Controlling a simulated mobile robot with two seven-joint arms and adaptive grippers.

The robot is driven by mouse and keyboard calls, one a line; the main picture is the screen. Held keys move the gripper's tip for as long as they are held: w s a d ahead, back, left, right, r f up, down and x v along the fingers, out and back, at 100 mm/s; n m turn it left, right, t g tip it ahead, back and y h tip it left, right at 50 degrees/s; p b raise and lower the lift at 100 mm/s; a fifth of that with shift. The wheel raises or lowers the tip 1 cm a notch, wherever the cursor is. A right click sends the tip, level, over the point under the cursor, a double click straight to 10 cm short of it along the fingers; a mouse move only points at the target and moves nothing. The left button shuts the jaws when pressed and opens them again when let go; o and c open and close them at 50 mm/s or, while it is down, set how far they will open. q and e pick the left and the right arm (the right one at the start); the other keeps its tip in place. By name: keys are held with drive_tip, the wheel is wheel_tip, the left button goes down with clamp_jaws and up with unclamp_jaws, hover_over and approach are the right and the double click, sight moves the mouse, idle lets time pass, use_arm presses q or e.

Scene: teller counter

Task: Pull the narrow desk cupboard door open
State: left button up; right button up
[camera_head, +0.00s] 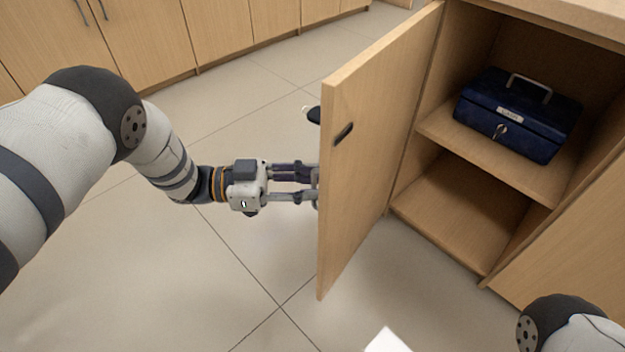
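The narrow wooden cupboard door (365,150) stands wide open, swung out from the cupboard (460,200). A dark handle or slot (343,133) shows near its upper free edge. My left gripper (308,183) reaches in from the left at the door's free edge, at about mid height and below the handle. Its fingertips pass behind the door, so I cannot tell whether they are apart, shut or touching it. Of my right arm only a dark joint and a white link show at the bottom right; the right gripper is out of view.
A blue cash box (518,113) with a handle and key sits on the cupboard's upper shelf (490,160). The lower compartment looks empty. A dark rounded thing (313,114) shows just left of the door. More cupboards (150,40) line the back. The tiled floor on the left is clear.

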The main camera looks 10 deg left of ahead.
use_arm(q)
drive_tip(key=s+a, duration=0.2)
drive_tip(key=a, duration=0.9)
drive_tip(key=shift+a, duration=0.35)
drive_tip(key=shift+s, duration=0.1)
